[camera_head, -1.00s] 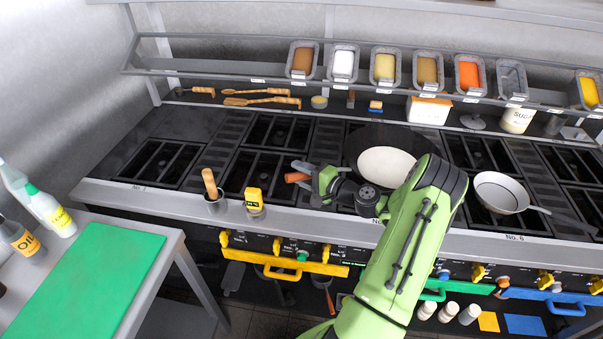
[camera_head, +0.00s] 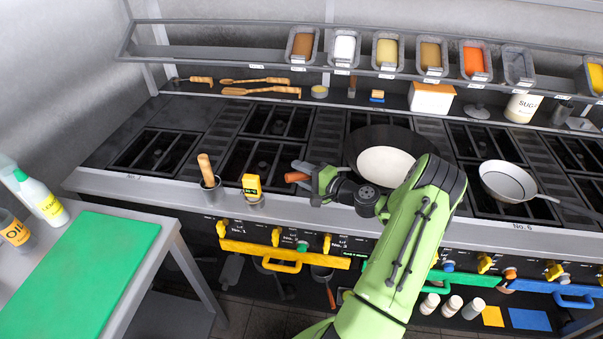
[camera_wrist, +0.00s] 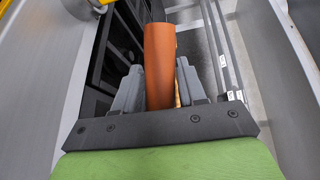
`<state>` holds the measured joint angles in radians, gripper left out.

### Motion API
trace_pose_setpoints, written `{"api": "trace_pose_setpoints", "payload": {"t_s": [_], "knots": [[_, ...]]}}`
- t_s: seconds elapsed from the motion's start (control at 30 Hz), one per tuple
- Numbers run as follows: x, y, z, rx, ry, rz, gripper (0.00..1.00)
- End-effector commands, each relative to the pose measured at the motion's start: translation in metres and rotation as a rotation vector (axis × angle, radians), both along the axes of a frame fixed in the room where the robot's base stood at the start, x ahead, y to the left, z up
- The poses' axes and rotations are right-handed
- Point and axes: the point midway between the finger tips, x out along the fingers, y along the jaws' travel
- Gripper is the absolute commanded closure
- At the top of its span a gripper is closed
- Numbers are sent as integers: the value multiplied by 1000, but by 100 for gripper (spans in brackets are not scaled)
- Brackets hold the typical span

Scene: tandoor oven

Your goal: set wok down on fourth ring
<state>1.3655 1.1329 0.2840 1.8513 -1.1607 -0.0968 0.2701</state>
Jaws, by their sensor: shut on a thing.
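The wok (camera_head: 352,142) is dark and wide, with a pale round area inside, in the middle of the head view. It is over the back part of the cooker, right of the middle burners. My gripper (camera_head: 303,175) is shut on its orange-brown handle (camera_wrist: 160,62), which stands between the two grey fingers in the wrist view. The wok and my green arm hide most of the ring under them and part of its number label. I cannot tell whether the wok touches the ring or hangs just above it.
A light pan (camera_head: 507,181) sits on a ring to the right, its handle pointing right. A yellow timer (camera_head: 252,187) and a cup with a wooden-handled tool (camera_head: 210,182) stand on the front ledge. A shelf of food tubs (camera_head: 387,52) runs behind. The left rings are clear.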

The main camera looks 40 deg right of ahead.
Motion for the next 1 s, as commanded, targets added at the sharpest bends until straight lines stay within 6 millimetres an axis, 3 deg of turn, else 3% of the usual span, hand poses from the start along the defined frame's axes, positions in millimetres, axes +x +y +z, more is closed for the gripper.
{"api": "trace_pose_setpoints", "payload": {"t_s": [0.8, 0.83, 1.0], "knots": [[1, -1, -8, -11, -6, 0, 100], [1, -1, -8, -10, -6, 0, 58], [0, 0, -8, -7, -4, 0, 32]]}}
